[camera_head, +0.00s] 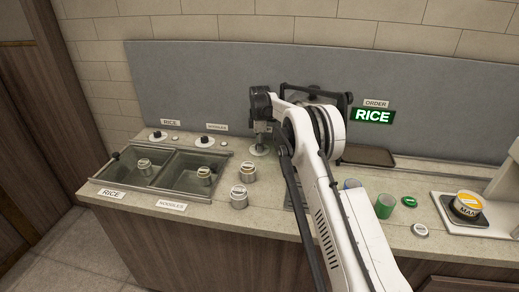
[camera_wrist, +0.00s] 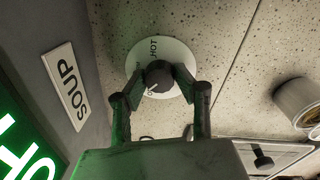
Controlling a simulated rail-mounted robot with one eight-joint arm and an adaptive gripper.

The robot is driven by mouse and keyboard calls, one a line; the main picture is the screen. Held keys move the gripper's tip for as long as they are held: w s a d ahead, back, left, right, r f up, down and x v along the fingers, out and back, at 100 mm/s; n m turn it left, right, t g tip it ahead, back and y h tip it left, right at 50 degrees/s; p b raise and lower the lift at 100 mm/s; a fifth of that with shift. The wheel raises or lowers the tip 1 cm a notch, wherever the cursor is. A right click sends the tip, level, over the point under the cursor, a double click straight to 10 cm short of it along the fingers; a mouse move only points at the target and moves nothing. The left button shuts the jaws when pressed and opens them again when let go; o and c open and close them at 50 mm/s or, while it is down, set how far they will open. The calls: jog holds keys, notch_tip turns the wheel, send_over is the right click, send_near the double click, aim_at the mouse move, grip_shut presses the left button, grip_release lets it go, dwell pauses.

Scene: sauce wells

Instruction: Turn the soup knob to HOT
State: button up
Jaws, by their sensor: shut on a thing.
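The soup knob (camera_wrist: 159,71) is a small black knob in the middle of a round white dial (camera_wrist: 178,52). The word HOT is printed on the dial, above the knob in the wrist view. A white SOUP label (camera_wrist: 66,85) stands to its left. In the head view the white dial (camera_head: 258,151) shows at the back of the counter, under my gripper (camera_head: 261,138). In the wrist view my gripper (camera_wrist: 159,83) is shut on the knob, with one finger on each side. The fingers and their shadow hide part of the dial, and I cannot tell where the knob points.
Rice and noodles knobs (camera_head: 204,141) sit farther left, behind two sunken wells (camera_head: 170,172). Metal cans (camera_head: 239,196) stand on the counter beside the wells. A green RICE order sign (camera_head: 373,116) is on the back wall. A dark tray (camera_head: 367,157) lies to the right.

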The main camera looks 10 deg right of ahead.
jog(key=m+b, duration=0.3)
jog(key=m, duration=0.2)
jog(key=shift+f+m, duration=0.1)
jog(key=shift+m, duration=0.2)
jog(key=m+b, duration=0.1)
jog(key=m, duration=0.5)
jog(key=shift+h+b, duration=0.3)
jog(key=m, duration=0.6)
jog(key=shift+m+g+b, duration=0.3)
jog(key=shift+g, duration=0.1)
jog(key=m, duration=0.5)
jog(key=shift+w+m, duration=0.1)
jog(key=shift+m, duration=0.2)
jog(key=o, duration=1.1)
jog(key=shift+r, duration=0.2)
jog(key=shift+w+a+r, duration=0.1)
jog(key=shift+r, duration=1.75)
jog(key=shift+a+r, duration=0.1)
jog(key=shift+r, duration=1.7)
